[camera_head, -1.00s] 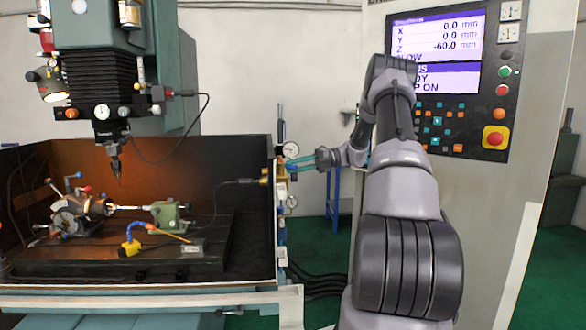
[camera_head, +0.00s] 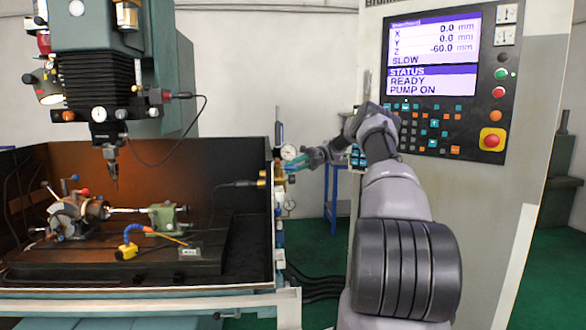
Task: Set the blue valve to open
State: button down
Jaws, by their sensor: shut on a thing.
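The blue valve (camera_head: 290,169) is a small part on the brass fittings (camera_head: 278,172) at the right end wall of the machine's tray. My gripper (camera_head: 297,165) reaches in from the right at the fittings, with its fingers pointing left. It is shut on the blue valve's lever, as far as this small view shows. The fingers cover much of the lever, so its exact angle cannot be told.
A dial gauge (camera_head: 289,152) sits just above my gripper. The control panel (camera_head: 437,85) reads READY and PUMP ON. The spindle head (camera_head: 100,100) hangs over the tray at left. A blue stand (camera_head: 331,195) stands behind my arm.

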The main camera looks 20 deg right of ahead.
dwell(0.3)
jog(key=c, duration=1)
grip_release()
